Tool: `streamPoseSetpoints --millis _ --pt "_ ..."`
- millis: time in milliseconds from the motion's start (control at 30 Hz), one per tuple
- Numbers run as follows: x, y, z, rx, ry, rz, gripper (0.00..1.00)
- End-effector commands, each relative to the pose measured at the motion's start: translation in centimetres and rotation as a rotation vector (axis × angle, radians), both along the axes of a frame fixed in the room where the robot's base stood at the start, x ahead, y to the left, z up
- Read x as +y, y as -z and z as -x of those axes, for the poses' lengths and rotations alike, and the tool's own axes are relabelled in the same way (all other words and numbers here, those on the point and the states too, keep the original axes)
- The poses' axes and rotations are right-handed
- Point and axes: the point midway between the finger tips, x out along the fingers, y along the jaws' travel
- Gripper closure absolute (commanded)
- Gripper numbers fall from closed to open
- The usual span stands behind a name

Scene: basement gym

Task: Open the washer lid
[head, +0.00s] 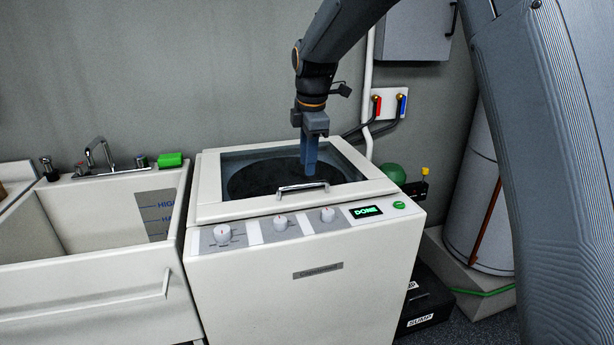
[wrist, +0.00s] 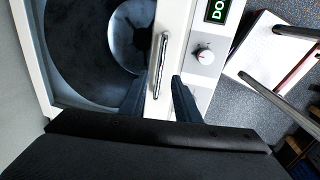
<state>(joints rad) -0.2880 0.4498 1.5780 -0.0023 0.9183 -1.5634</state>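The white top-loading washer (head: 313,283) stands in the middle of the head view, its front panel lit with a green DONE display. Its lid (head: 208,197) lies shut, a white frame around a dark glass pane. A metal bar handle (head: 303,187) sits at the lid's front edge; it also shows in the wrist view (wrist: 160,66). My gripper (head: 309,174) points down above the lid, close to the handle. In the wrist view its two dark fingers (wrist: 158,90) are apart, with the handle's near end between them in the picture. I cannot tell whether they touch it. Nothing is held.
Pipes with red and blue valves (head: 390,106) are on the wall behind. A black sump box (head: 427,303) and a white tank (head: 480,215) stand on the right.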

Motion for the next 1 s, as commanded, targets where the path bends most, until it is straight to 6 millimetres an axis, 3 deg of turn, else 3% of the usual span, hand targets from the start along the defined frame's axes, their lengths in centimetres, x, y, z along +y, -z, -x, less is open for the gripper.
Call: streamPoseSetpoints --millis 333,733,900,1000 --pt "0.2 4.8 -0.8 0.002 0.003 0.000 0.71" --pt "0.2 5.7 -1.0 -0.001 0.004 -0.001 0.71" --pt "0.2 5.7 -1.0 -0.001 0.004 -0.001 0.98" --pt "0.2 5.7 -1.0 -0.001 0.004 -0.001 1.00"
